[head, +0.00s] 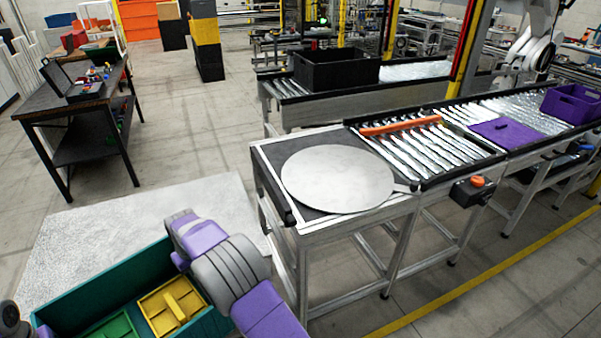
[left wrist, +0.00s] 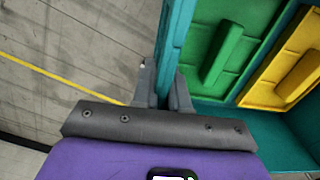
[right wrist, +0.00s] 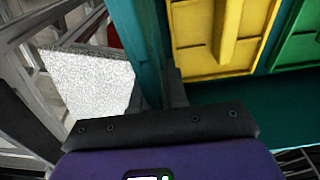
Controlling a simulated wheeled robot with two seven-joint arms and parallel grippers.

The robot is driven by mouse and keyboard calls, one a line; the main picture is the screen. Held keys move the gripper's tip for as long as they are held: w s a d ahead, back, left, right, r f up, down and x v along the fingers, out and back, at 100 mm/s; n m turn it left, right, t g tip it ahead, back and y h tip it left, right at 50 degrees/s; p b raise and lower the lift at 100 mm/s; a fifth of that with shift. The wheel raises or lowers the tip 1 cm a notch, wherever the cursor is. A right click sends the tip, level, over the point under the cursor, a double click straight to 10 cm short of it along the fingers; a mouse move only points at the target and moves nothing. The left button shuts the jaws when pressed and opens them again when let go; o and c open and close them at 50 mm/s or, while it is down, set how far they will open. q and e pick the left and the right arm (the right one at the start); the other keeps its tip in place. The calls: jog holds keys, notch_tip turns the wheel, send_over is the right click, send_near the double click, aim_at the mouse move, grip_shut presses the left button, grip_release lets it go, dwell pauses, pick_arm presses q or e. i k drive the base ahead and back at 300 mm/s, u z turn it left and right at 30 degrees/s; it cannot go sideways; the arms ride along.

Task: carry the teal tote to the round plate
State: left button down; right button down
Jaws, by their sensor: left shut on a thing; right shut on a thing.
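The teal tote (head: 98,292) is at the lower left of the head view, held in front of me. A green piece (head: 112,328) and a yellow piece (head: 172,306) lie inside it. In the left wrist view my left gripper (left wrist: 165,88) is shut on the tote's wall (left wrist: 175,45). In the right wrist view my right gripper (right wrist: 163,88) is shut on the opposite wall (right wrist: 150,45). The right fingertips are hidden in the head view. The round plate (head: 338,178) is light grey and lies bare on the near end of the conveyor table, right of the tote and apart from it.
The table's metal frame and legs (head: 303,270) stand between the tote and the plate's far side. An orange bar (head: 400,126) and a purple sheet (head: 505,131) lie on the rollers. A purple crate (head: 572,104) is far right. A dark workbench (head: 85,115) stands back left. Open floor lies between.

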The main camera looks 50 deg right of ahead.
aim_at(337, 173)
jog(key=u, duration=0.65)
jog(key=k, duration=1.45)
jog(key=z, duration=1.9)
jog(key=i, duration=0.55)
jog(key=u, duration=0.05)
